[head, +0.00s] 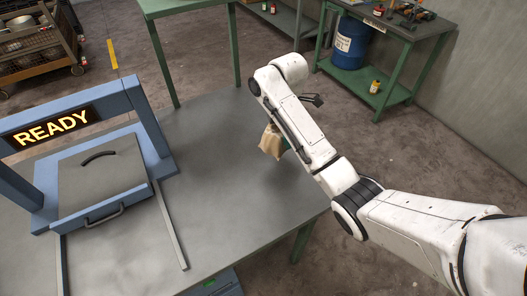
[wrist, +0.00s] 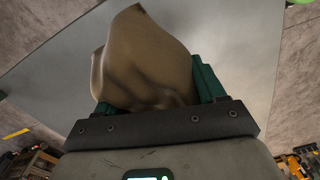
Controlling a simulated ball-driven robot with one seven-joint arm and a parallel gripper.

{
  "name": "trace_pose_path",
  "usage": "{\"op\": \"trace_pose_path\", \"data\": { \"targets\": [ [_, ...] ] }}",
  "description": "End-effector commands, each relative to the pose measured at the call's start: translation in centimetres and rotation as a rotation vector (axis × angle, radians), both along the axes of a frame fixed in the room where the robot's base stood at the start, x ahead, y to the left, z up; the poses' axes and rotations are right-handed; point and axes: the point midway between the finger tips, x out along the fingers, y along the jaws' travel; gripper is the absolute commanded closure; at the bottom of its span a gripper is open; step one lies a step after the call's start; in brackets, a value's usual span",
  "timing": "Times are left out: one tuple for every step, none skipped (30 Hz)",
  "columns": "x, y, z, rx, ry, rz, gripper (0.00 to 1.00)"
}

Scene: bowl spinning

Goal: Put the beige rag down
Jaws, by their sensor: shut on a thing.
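The beige rag (head: 271,141) is bunched up and hangs below the end of my arm in the head view, over the right part of the grey table (head: 225,160). In the wrist view the rag (wrist: 145,62) fills the space between the green fingers. My gripper (wrist: 155,95) is shut on the rag. In the head view my arm hides most of the gripper. I cannot tell whether the rag touches the table.
A blue frame with a READY sign (head: 52,127) stands on the table's left side, around a grey lidded box (head: 100,175). The table's middle and right are clear. A green bench (head: 400,30) with a blue barrel (head: 350,42) stands at the back right.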

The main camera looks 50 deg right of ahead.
Motion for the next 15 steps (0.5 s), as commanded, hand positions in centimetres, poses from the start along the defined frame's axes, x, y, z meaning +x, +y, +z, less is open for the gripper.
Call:
{"op": "trace_pose_path", "data": {
  "targets": [
    [0.9, 0.1, -1.0, -0.002, -0.001, 0.002, 0.59],
    [1.3, 0.0, -1.2, -0.003, -0.001, 0.002, 0.59],
    [1.8, 0.1, -1.4, -0.002, -0.002, 0.003, 0.59],
    [2.2, 0.1, -1.6, -0.002, -0.001, 0.002, 0.59],
    [2.7, 0.1, -1.8, -0.002, -0.002, 0.003, 0.59],
    [3.1, 0.2, -2.3, 0.0, 0.0, 0.003, 0.59],
    [3.5, 0.2, -2.8, 0.0, -0.001, 0.002, 0.59],
    [3.8, 0.2, -3.2, 0.0, -0.001, 0.002, 0.59],
    [4.3, 0.2, -3.8, 0.0, 0.0, 0.002, 0.59],
    [4.6, 0.2, -4.2, 0.001, 0.001, 0.002, 0.59],
    [5.0, 0.2, -3.9, 0.0, 0.001, 0.001, 0.59],
    [5.5, 0.2, -4.4, -0.001, 0.003, 0.001, 0.59],
    [5.8, 0.2, -4.8, -0.001, 0.003, 0.0, 0.59],
    [6.1, 0.2, -5.2, -0.001, 0.003, 0.0, 0.59],
    [6.5, 0.2, -5.6, -0.001, 0.002, 0.0, 0.59]
  ]
}}
